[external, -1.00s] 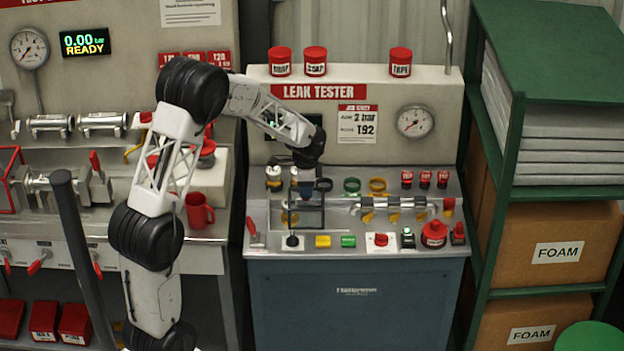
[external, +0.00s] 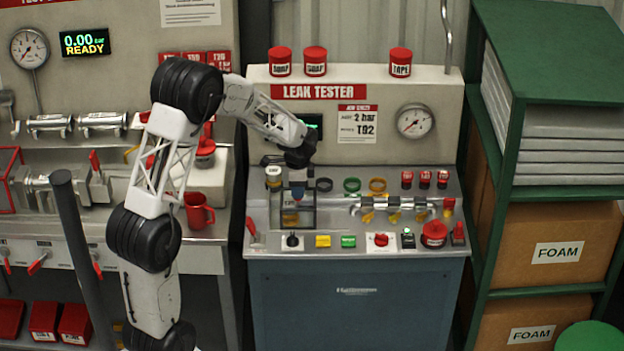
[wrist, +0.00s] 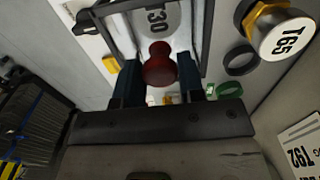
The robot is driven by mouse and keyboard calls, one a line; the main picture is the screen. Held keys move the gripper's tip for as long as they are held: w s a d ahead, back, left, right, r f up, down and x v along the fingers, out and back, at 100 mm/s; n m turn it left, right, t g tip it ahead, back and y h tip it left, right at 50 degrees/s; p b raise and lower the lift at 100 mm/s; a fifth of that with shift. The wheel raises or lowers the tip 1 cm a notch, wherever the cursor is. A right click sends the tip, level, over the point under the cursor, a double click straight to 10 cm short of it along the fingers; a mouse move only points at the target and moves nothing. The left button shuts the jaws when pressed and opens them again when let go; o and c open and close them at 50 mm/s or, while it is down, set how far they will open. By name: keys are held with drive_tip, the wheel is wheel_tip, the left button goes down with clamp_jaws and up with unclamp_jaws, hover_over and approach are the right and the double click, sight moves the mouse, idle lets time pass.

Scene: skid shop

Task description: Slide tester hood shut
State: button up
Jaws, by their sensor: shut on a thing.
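The leak tester's hood (external: 314,214) is a small dark-framed clear box on the left part of the bench top. It stands over a part lying on the bench. In the wrist view the hood's dark frame (wrist: 205,35) surrounds a grey part (wrist: 155,15) marked T30. A dark red knob (wrist: 160,66) sits between my two fingers. My gripper (external: 297,194) is above the hood and shut on this knob, and it also shows in the wrist view (wrist: 158,85). The fingers hide part of the hood in the external view.
The leak tester bench (external: 350,245) has a yellow button (external: 323,241), a green button (external: 348,241) and a red knob (external: 381,240) along its front. Black (external: 324,185), green (external: 352,185) and yellow (external: 377,185) rings lie behind. A metal manifold (external: 395,206) stands to the right.

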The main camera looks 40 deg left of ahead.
sight(288, 198)
drive_tip(key=shift+s+a, duration=0.4)
drive_tip(key=shift+a, duration=0.05)
drive_tip(key=shift+s+a, duration=0.1)
drive_tip(key=shift+s, duration=0.05)
drive_tip(key=shift+s+a, duration=0.55)
idle(0.3)
drive_tip(key=o, duration=0.8)
drive_tip(key=shift+c, duration=0.2)
drive_tip(key=shift+r, duration=0.1)
wheel_tip(288, 198, up, 7)
drive_tip(key=shift+r, duration=0.15)
idle(0.6)
